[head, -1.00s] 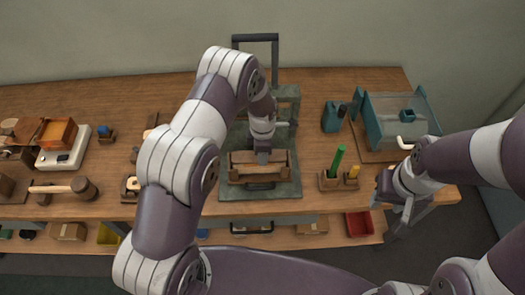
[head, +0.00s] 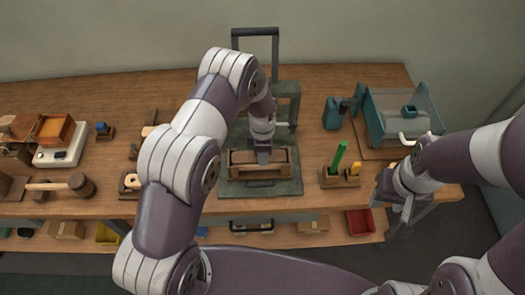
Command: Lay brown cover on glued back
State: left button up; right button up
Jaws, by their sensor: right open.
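A brown wooden piece (head: 243,158) lies in the fixture on the dark green base plate (head: 287,187), in the middle of the bench. I cannot tell the cover from the glued back under it at this size. My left gripper (head: 264,158) points down at the middle of this piece, at or just above its top. Its fingers are small and partly merge with the wood, so whether they grip is unclear. My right gripper (head: 402,212) is open and empty, beyond the bench's front edge at the right.
A press frame (head: 289,100) stands behind the piece. A holder with a green stick (head: 340,157), a blue-green bottle (head: 332,113) and a clear-lidded teal box (head: 375,125) stand to the right. A mallet (head: 80,185) and white scale (head: 62,158) are left.

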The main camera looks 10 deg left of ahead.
pick_arm(q)
jog(key=shift+f+b, duration=0.4)
jog(key=shift+f, duration=0.05)
dwell(0.4)
jog(key=o, duration=1.5)
jog(key=shift+r+p, duration=2.95)
jog(key=shift+r, duration=1.15)
